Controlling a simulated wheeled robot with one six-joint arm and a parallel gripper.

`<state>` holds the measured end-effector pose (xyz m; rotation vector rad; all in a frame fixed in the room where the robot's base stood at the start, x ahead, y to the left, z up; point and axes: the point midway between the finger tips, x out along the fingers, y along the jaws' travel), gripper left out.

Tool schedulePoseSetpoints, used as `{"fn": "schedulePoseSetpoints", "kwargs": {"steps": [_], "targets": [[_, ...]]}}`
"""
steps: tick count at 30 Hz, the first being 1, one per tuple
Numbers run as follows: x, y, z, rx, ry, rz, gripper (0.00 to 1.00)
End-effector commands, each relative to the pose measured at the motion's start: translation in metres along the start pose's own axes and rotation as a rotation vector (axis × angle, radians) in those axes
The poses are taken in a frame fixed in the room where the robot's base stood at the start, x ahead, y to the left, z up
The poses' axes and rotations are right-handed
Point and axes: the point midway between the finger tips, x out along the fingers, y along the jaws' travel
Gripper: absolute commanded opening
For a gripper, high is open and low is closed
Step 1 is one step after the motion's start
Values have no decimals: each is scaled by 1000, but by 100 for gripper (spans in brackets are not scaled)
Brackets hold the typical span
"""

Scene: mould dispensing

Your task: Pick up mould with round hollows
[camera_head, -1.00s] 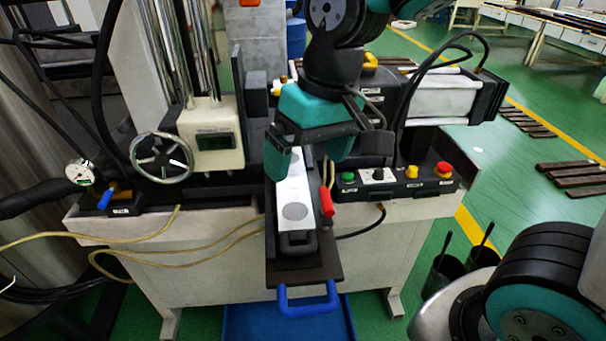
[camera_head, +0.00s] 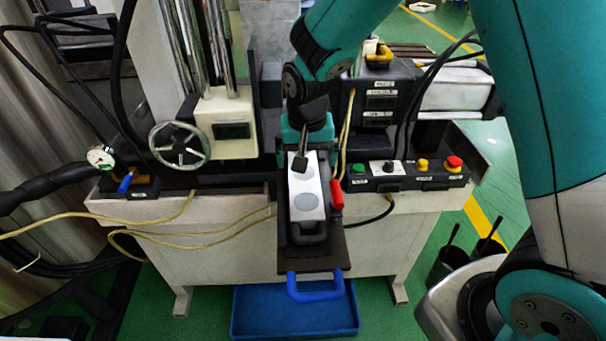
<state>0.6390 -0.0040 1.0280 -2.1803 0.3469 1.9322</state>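A pale mould (camera_head: 305,213) with grey round hollows in its top face lies on a dark holder at the front of the machine's bench. My teal and black gripper (camera_head: 306,148) is at the far end of the mould, and a dark part of it overlaps the mould's far top. The fingertips are hidden or too small to make out, so I cannot tell whether they touch the mould or how wide they stand.
A dark plate with a blue handle (camera_head: 315,292) juts out in front. A red lever (camera_head: 337,194) stands close right of the mould. A control box (camera_head: 408,178) with buttons is farther right, a handwheel (camera_head: 179,145) left. A blue tray (camera_head: 296,328) lies below.

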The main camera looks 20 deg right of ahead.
Motion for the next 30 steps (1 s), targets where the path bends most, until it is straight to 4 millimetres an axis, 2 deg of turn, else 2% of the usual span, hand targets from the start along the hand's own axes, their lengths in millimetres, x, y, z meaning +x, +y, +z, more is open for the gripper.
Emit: {"fn": "schedulePoseSetpoints", "kwargs": {"steps": [5,13,21,22,23,30], "targets": [[12,-2,0,-1,-3,1,100],[49,-5,-1,-1,-3,1,100],[55,-5,-1,-1,1,-1,100],[55,-5,-1,-1,1,-1,98],[55,-5,-1,-1,1,-1,91],[54,-5,-1,-1,0,-1,36]]}}
